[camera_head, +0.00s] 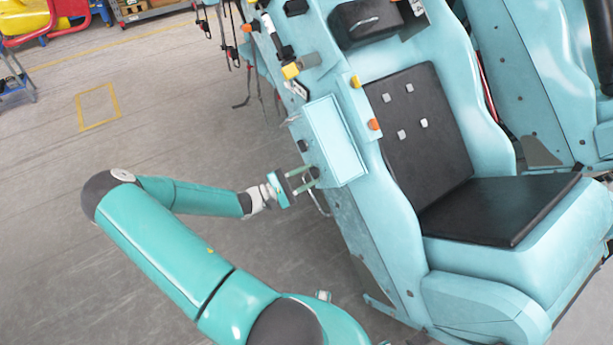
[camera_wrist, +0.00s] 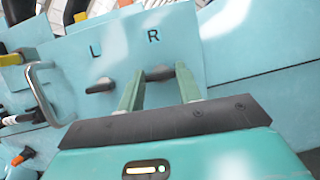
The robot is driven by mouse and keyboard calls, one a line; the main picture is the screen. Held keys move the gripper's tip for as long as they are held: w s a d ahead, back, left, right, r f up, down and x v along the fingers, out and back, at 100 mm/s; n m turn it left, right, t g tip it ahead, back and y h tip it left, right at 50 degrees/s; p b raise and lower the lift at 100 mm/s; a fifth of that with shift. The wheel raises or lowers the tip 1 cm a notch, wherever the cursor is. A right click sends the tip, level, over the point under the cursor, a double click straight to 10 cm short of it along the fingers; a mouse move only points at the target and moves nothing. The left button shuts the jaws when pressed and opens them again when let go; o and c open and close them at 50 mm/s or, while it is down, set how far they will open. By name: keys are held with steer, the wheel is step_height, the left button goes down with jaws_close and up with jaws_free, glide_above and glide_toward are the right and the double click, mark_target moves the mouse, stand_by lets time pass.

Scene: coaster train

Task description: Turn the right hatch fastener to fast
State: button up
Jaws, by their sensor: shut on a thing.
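The right hatch fastener (camera_wrist: 160,73) is a small dark handle below the letter R on a light-blue panel in the wrist view. It lies nearly level there, with my gripper (camera_wrist: 158,80) closed on it, one green finger at each end. The fingers partly hide its ends. The left hatch fastener (camera_wrist: 100,87), a similar dark handle below the letter L, lies nearly level and is untouched. In the head view my gripper (camera_head: 312,178) reaches the side of the light-blue coaster car, and the right fastener cannot be made out there.
A bent metal handle (camera_wrist: 40,90) stands out left of the fasteners in the wrist view. A light-blue box-like ledge (camera_head: 333,140) juts out just above my gripper, beside the black seat (camera_head: 420,120). The floor (camera_head: 150,140) left of the car is open.

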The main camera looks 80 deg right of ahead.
steer(key=shift+w, duration=0.1)
steer(key=o, duration=1)
steer(key=v, duration=1.3)
steer(key=shift+w+a, duration=0.2)
steer(key=shift+w, duration=0.1)
